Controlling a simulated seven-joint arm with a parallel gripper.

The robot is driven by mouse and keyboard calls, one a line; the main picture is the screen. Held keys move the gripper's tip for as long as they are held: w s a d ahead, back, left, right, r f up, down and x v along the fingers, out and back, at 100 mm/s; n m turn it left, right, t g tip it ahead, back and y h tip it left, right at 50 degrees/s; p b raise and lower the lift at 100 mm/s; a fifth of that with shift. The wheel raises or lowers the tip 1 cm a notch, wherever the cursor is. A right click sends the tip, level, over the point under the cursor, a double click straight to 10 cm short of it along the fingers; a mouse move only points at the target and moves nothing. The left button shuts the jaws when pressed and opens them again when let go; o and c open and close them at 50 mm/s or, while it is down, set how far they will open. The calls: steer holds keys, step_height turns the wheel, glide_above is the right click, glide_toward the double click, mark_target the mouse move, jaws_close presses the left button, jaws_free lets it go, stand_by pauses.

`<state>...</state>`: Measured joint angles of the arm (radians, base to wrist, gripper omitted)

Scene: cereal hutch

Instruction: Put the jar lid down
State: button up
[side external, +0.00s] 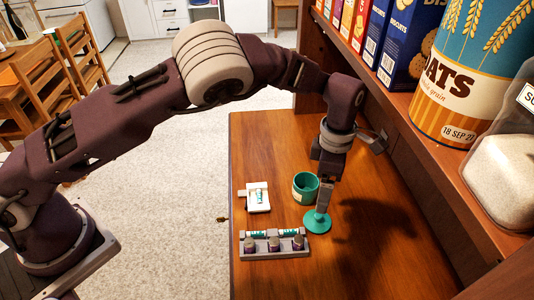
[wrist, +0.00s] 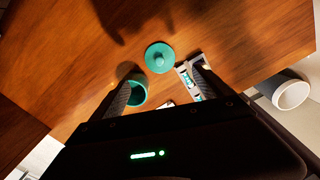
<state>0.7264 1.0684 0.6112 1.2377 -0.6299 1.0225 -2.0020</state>
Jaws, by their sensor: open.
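The teal jar lid (side external: 317,224) appears to lie flat, knob up, on the wooden hutch surface. In the wrist view the lid (wrist: 160,58) shows whole, just beyond my fingertips. My gripper (side external: 323,204) points down over the lid, fingers spread. In the wrist view my gripper (wrist: 161,78) has nothing between its fingers. The open teal jar (side external: 304,187) stands behind the lid, upright and separate from it. In the wrist view the jar (wrist: 137,92) is partly hidden by my left finger.
A grey rack (side external: 262,256) with several small containers stands left of the lid. A white holder (side external: 258,207) with a small tube lies farther back. A shelf (side external: 408,108) with boxes and an oats canister (side external: 470,80) runs along the right. The wood right of the lid is clear.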

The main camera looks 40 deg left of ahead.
steer(key=s+a+r+m+t+h, duration=0.1)
steer(key=s+a+r+m, duration=0.25)
steer(key=r, duration=0.35)
steer(key=s+a+r+m+h, duration=0.1)
steer(key=s+a+r+m, duration=0.15)
steer(key=a+r, duration=0.4)
steer(key=s+a+r+m+t, duration=0.1)
steer(key=s+a+r+m, duration=0.2)
steer(key=r, duration=0.6)
steer(key=s+a+m+t, duration=0.1)
steer(key=s+a+m, duration=0.2)
steer(key=s, duration=0.4)
steer(key=s+a+r+m+t+y, duration=0.1)
steer(key=s+a+m, duration=0.1)
steer(key=s+m, duration=0.4)
steer(key=s+a+m+t+y, duration=0.1)
steer(key=s+a+m, duration=0.2)
steer(key=s, duration=0.6)
steer(key=shift+a+r+m+t, duration=0.3)
steer(key=shift+m, duration=0.4)
steer(key=shift+o, duration=0.4)
